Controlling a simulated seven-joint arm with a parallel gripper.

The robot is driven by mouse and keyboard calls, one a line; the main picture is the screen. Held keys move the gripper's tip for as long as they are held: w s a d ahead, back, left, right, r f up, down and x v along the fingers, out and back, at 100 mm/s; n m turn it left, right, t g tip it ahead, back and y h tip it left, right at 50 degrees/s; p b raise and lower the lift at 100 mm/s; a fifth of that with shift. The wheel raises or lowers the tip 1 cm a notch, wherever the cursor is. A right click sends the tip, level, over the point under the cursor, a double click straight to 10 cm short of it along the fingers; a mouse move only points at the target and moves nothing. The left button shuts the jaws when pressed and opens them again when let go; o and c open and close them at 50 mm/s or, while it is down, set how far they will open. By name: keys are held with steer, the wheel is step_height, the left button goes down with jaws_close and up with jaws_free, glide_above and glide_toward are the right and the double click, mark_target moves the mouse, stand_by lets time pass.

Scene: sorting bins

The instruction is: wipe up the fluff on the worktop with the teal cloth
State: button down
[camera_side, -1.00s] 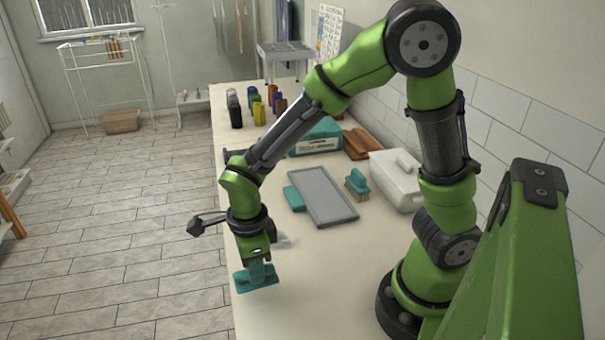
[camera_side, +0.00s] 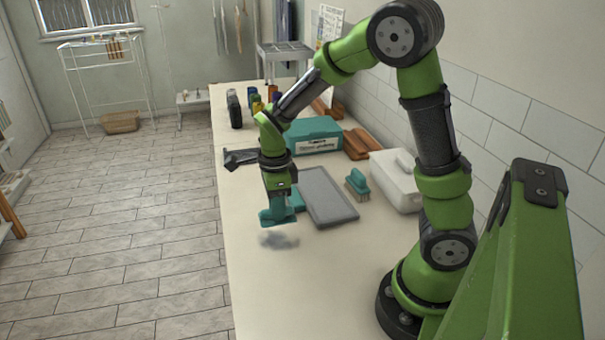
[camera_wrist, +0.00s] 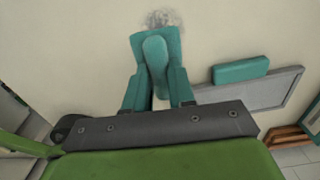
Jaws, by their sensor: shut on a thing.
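My gripper (camera_side: 279,194) is shut on the teal cloth (camera_side: 277,217), a flat teal pad with a rounded raised middle. In the wrist view the cloth (camera_wrist: 155,50) sticks out between the two teal fingers of my gripper (camera_wrist: 158,92). The fluff (camera_side: 279,241) is a blurry grey patch on the worktop, just in front of the cloth in the side view. In the wrist view the fluff (camera_wrist: 162,19) lies at the cloth's far edge, partly covered by it. I cannot tell whether the cloth touches the worktop.
A grey tray (camera_side: 328,198) and a teal block (camera_side: 297,201) lie close to the right of my gripper. Beyond are a brush (camera_side: 357,184), a white lidded box (camera_side: 397,182) and a teal box (camera_side: 315,134). The worktop's front part (camera_side: 300,290) is clear.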

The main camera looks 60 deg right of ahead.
steer(key=shift+f, duration=2.85)
steer(key=shift+f, duration=0.1)
steer(key=shift+f, duration=0.5)
steer(key=shift+a, duration=0.1)
steer(key=shift+w+a+r, duration=0.15)
steer(key=shift+w+a, duration=0.85)
steer(key=shift+w, duration=0.05)
steer(key=shift+s+d, duration=0.1)
steer(key=shift+s+d+f, duration=0.2)
steer(key=shift+s+d, duration=0.8)
steer(key=shift+s, duration=0.05)
